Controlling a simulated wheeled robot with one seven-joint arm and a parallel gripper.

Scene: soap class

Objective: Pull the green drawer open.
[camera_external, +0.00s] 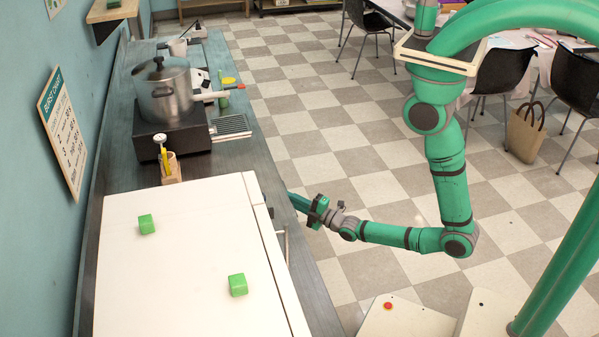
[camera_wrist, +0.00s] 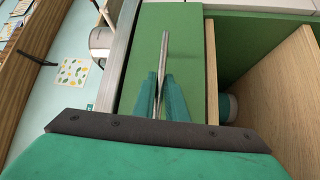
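The green drawer (camera_wrist: 146,35) shows in the wrist view as a plain green front beside the grey worktop edge, with no clear gap visible there. Its handle (camera_wrist: 165,47) is a thin metal bar. My gripper (camera_wrist: 161,90) has its two teal fingers close on either side of this bar, and they look shut on it. In the external view, my gripper (camera_external: 298,203) reaches left to the counter's front side. The drawer front is hidden there below the worktop.
In the wrist view, an open wooden compartment (camera_wrist: 270,80) beside the drawer holds a can (camera_wrist: 228,106). In the external view, a pot (camera_external: 163,92) and a white box top (camera_external: 175,275) with two green cubes (camera_external: 146,224) (camera_external: 238,285) are on the counter.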

